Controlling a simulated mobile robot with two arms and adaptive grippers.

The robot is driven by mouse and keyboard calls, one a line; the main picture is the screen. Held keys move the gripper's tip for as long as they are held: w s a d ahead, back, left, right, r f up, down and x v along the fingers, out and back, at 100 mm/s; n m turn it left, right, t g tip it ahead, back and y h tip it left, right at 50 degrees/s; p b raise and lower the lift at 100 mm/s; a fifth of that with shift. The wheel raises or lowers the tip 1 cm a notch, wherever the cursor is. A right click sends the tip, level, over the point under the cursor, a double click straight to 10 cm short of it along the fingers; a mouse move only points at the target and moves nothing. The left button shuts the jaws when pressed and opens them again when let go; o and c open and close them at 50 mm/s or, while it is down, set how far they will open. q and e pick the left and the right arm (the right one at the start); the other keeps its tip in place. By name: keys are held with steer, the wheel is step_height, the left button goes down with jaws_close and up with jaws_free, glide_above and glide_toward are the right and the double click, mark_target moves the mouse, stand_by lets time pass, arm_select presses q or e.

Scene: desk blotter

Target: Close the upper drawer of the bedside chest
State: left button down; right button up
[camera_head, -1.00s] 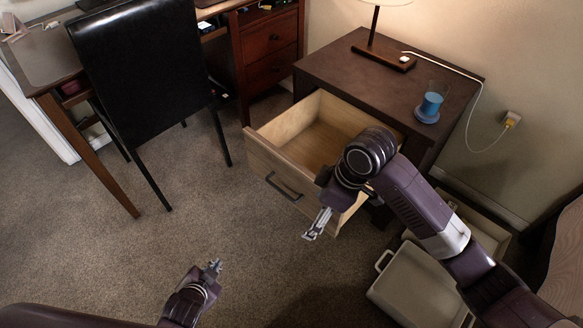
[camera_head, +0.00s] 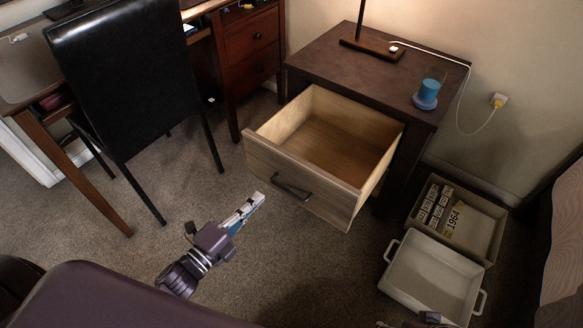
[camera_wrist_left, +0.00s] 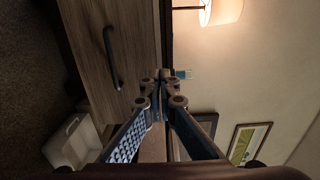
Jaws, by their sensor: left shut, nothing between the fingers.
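The bedside chest (camera_head: 375,70) is dark brown, and its upper drawer (camera_head: 268,166) is pulled well out. The drawer has a light wood front with a dark bar handle (camera_head: 292,187), and it looks empty. My left gripper (camera_head: 257,198) is shut and empty, in front of the drawer front, a little left of the handle. In the left wrist view the drawer front (camera_wrist_left: 85,30) and handle (camera_wrist_left: 112,57) show sideways beyond the shut fingertips (camera_wrist_left: 160,80). Only a sliver of my right arm shows at the bottom edge; its fingers cannot be made out.
A lamp (camera_head: 372,47) and a blue cup (camera_head: 431,87) stand on the chest top. A white bin (camera_head: 400,285) and a box with number plates (camera_head: 487,236) sit on the floor at right. A black chair (camera_head: 120,80) stands at left. Carpet before the drawer is clear.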

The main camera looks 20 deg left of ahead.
mark_target(294, 161)
arm_select(q)
steer(key=b+x, duration=0.1)
steer(key=x, duration=1.2)
steer(key=shift+f+b, duration=0.1)
steer(key=shift+b, duration=0.2)
steer(key=shift+w+d, duration=0.1)
steer(key=shift+w, duration=0.25)
arm_select(e)
steer(key=v, duration=0.4)
steer(key=shift+r, duration=0.25)
arm_select(q)
steer(key=shift+w, duration=0.1)
